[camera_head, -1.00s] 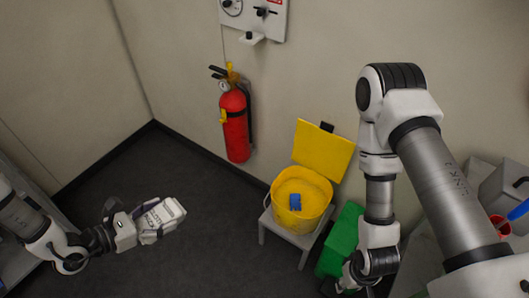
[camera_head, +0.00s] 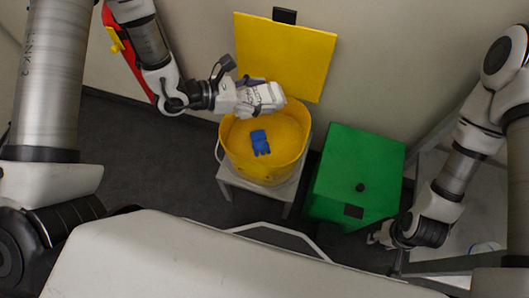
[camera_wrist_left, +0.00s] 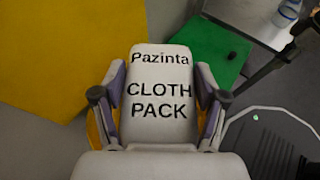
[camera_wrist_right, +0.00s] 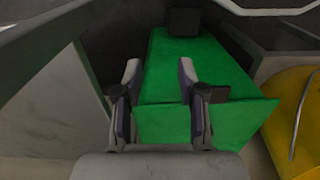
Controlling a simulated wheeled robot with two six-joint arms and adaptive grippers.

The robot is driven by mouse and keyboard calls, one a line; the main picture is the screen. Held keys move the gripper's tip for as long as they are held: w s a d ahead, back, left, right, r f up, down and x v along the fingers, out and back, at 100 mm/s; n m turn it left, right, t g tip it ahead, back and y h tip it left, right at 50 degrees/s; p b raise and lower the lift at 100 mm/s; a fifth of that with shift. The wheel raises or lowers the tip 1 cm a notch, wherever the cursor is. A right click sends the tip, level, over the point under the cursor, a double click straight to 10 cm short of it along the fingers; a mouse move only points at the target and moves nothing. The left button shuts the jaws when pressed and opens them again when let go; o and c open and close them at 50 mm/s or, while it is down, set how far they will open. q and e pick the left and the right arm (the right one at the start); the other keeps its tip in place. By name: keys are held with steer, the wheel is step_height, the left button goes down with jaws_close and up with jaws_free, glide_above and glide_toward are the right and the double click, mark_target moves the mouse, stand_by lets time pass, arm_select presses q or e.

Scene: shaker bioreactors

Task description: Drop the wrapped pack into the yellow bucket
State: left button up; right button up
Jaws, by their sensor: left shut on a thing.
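The wrapped pack (camera_head: 264,97), a white block, is in my left gripper (camera_head: 243,99) over the back rim of the yellow bucket (camera_head: 265,170). In the left wrist view the pack (camera_wrist_left: 160,85), lettered "Pazinta CLOTH PACK", sits between both fingers and hides most of the bucket. The bucket is open, with its yellow lid (camera_head: 283,55) raised behind it. A blue item (camera_head: 260,142) lies inside. My right gripper (camera_wrist_right: 160,80) is open and empty near the green bin.
A green bin (camera_head: 350,170) with a closed top stands right of the bucket; it also shows in the right wrist view (camera_wrist_right: 185,70). The bucket rests on a low white stand (camera_head: 238,183). A red fire extinguisher (camera_head: 128,55) is on the wall, partly behind my left arm.

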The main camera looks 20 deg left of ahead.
arm_select(q)
steer(key=shift+w+d+f, duration=0.1)
steer(key=shift+f, duration=0.8)
step_height(320, 180, down, 5)
steer(key=b, duration=0.4)
steer(key=shift+f, duration=0.15)
arm_select(e)
step_height(320, 180, down, 5)
steer(key=shift+f, duration=0.2)
arm_select(q)
steer(key=o, duration=1.2)
steer(key=v, duration=1.2)
